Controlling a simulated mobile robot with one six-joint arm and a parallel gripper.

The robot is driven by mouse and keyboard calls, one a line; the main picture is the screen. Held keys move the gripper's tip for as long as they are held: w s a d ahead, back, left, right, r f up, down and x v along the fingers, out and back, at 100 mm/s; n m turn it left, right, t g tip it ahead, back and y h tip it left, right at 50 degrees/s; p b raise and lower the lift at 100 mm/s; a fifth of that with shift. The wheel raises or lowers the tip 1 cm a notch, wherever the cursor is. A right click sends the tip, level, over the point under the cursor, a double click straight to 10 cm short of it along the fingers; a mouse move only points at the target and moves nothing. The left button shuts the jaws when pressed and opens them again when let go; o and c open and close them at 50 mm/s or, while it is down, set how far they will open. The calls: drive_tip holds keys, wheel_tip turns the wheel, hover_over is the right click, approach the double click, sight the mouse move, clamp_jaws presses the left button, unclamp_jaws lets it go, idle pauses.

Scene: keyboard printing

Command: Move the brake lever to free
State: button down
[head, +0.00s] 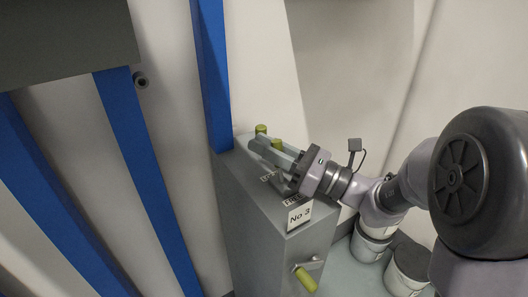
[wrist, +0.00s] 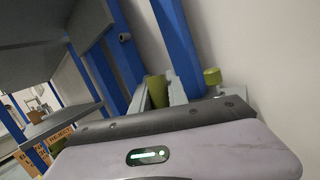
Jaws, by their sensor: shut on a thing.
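The grey cabinet (head: 240,205) marked "No 3" carries two yellow-green knobs on its top. My gripper (head: 262,142) reaches across the top from the right. It is shut on a yellow-green handle (wrist: 156,90), which stands between its fingers in the wrist view. A "FREE" label (head: 293,199) shows on the top near my wrist; a second label (head: 267,178) is partly hidden. The lever's base is hidden.
A separate yellow-green handle (head: 305,279) sits low on the cabinet's front. A blue post (head: 212,75) stands close behind the cabinet's left side. More blue posts (head: 145,170) and a grey shelf (head: 65,40) are at left. White walls lie behind.

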drive_tip(key=c, duration=1.3)
unclamp_jaws()
drive_tip(key=p+v, duration=0.1)
drive_tip(key=v, duration=1.6)
drive_tip(key=shift+d, duration=0.2)
